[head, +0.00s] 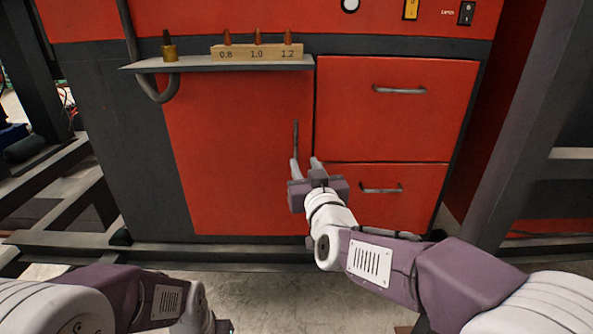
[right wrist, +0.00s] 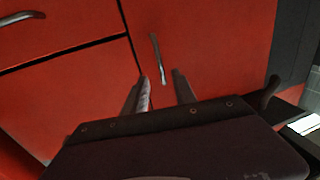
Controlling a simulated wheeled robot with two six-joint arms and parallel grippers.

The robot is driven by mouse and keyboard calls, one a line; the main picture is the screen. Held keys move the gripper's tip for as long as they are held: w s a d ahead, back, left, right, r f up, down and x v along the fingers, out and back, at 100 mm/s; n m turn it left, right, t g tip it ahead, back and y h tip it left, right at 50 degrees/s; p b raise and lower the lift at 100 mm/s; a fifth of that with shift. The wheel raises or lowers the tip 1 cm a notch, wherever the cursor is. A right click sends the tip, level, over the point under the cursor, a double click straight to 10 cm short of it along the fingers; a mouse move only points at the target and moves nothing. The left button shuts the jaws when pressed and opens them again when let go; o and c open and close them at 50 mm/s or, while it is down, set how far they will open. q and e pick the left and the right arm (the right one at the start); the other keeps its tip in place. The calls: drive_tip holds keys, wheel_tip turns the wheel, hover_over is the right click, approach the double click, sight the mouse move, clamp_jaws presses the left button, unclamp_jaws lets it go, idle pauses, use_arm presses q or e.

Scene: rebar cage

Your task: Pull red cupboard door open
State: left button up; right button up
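The red cupboard door (head: 235,150) is shut, below a grey shelf at the left of the cabinet. Its thin vertical dark handle (head: 295,135) is near the door's right edge. The door and handle (right wrist: 158,60) also show in the right wrist view. My right gripper (head: 306,163) is open, its fingers apart and pointing at the handle's lower end. In the right wrist view the handle lies ahead of the gap between the fingertips, and nothing is between the fingers. My left arm (head: 150,300) is low at the left; its gripper is not clearly visible.
Two red drawers with handles, an upper one (head: 395,110) and a lower one (head: 395,200), are right of the door. The grey shelf (head: 190,65) above the door bears a wooden block (head: 258,52) with nozzles and a brass piece (head: 169,50). Dark frames stand at both sides.

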sight(296, 145)
drive_tip(key=w, duration=0.2)
drive_tip(key=w+a+b, duration=0.1)
drive_tip(key=w, duration=0.4)
drive_tip(key=shift+w+a, duration=0.2)
drive_tip(key=shift+w, duration=0.15)
drive_tip(key=shift+w+a+r, duration=0.1)
drive_tip(key=shift+w+a, duration=0.05)
drive_tip(key=shift+w, duration=0.5)
clamp_jaws()
idle(0.5)
